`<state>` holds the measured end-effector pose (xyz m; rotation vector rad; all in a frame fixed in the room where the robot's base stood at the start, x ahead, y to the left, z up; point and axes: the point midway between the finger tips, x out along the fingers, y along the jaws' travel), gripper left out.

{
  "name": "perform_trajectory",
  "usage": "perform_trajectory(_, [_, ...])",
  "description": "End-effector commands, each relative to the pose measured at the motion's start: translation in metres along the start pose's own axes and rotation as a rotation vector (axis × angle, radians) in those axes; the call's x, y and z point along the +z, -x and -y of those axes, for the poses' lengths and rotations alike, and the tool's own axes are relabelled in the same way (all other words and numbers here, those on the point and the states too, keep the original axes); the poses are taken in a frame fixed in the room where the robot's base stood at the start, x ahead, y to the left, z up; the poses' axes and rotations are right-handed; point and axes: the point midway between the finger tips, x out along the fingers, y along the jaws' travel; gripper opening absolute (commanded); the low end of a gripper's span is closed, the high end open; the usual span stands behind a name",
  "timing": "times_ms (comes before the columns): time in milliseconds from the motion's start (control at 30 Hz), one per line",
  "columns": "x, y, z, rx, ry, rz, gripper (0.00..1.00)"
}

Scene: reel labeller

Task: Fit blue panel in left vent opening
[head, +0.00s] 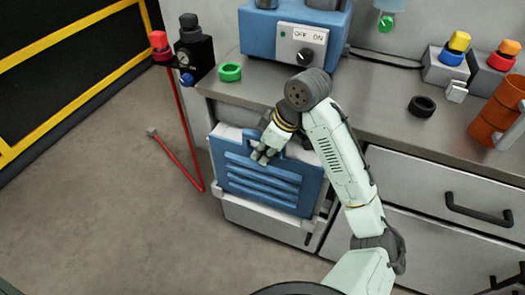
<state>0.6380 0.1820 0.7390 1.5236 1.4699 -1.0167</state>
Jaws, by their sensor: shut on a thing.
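The blue panel (262,184) has raised horizontal louvres and a handle at its top edge. It stands nearly upright, slightly tilted in the picture, against the cabinet front at the left vent opening. My gripper (263,157) is shut on the panel at its top, by the handle. The opening itself is hidden behind the panel. Pale cabinet surface shows along the panel's top and below it. I cannot tell whether the panel is inside the opening or just in front of it.
The grey worktop (385,112) carries a blue machine (265,30), a green ring (230,72), a black ring (422,106) and an orange cylinder (494,112). A red hose (187,130) hangs left of the cabinet. Drawers (440,195) are at right; the floor (90,200) at left is mostly clear.

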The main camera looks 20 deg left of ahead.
Motion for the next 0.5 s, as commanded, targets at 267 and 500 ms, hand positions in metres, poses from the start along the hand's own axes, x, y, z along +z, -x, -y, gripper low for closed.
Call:
perform_trajectory(267, [-0.0002,0.0005,-0.0001,0.001,0.000,-0.002,0.17])
perform_trajectory(500, [-0.0003,0.0006,-0.0001,0.001,0.001,-0.002,0.31])
